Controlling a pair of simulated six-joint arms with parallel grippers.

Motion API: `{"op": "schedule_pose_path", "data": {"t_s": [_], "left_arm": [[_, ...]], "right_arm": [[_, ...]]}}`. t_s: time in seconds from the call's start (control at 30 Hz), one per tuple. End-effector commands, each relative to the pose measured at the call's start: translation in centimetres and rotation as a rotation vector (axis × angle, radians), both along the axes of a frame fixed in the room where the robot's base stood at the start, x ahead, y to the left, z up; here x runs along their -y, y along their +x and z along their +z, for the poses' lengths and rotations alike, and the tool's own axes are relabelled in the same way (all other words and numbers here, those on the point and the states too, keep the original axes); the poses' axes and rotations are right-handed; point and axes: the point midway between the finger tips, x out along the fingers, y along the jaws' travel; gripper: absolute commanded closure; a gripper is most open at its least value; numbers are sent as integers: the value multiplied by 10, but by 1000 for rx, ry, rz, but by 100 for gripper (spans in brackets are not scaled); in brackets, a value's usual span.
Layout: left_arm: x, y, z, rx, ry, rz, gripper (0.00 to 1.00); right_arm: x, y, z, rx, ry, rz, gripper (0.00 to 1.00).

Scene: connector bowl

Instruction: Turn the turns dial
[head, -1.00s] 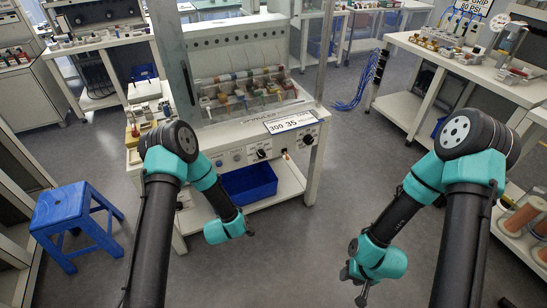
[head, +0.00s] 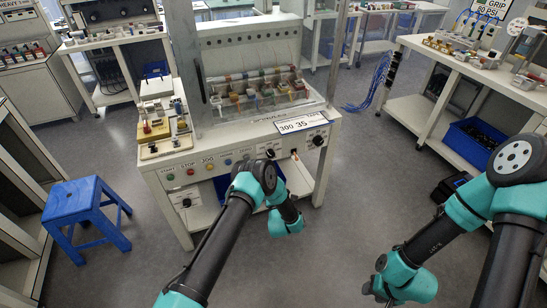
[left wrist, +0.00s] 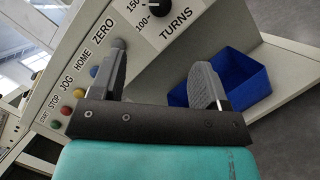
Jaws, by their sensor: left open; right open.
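The turns dial is a black knob (left wrist: 152,8) at the top edge of the left wrist view, beside the TURNS label and a 100–150 scale. In the head view it shows as a dark knob (head: 270,153) on the machine's sloped front panel. My left gripper (left wrist: 160,58) is open and empty, its two grey fingers apart and pointing toward the panel. The dial lies beyond the fingertips, untouched. In the head view my left arm reaches in front of the machine, and its fingers are hard to make out. My right gripper (head: 374,290) is low right, away from the machine.
A row of buttons runs left of the dial, with a red one (left wrist: 66,110) among them. Another black knob (head: 318,140) sits to its right. A blue bin (left wrist: 243,78) is on the shelf below.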

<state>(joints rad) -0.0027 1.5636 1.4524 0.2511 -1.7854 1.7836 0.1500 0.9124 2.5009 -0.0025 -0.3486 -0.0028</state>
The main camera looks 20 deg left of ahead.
Motion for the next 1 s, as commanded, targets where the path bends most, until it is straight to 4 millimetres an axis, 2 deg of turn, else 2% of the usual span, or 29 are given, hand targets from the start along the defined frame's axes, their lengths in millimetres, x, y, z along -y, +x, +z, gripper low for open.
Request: {"op": "schedule_pose_path", "data": {"t_s": [0.17,0.37,1.0], "left_arm": [[-1,3,1,-2,0,0,31],[-8,20,5,0,0,2,31],[-43,114,27,-2,1,1,31]], "right_arm": [[0,0,0,0,0,0,57],[0,0,0,0,0,0,57],[0,0,0,0,0,0,57]]}}
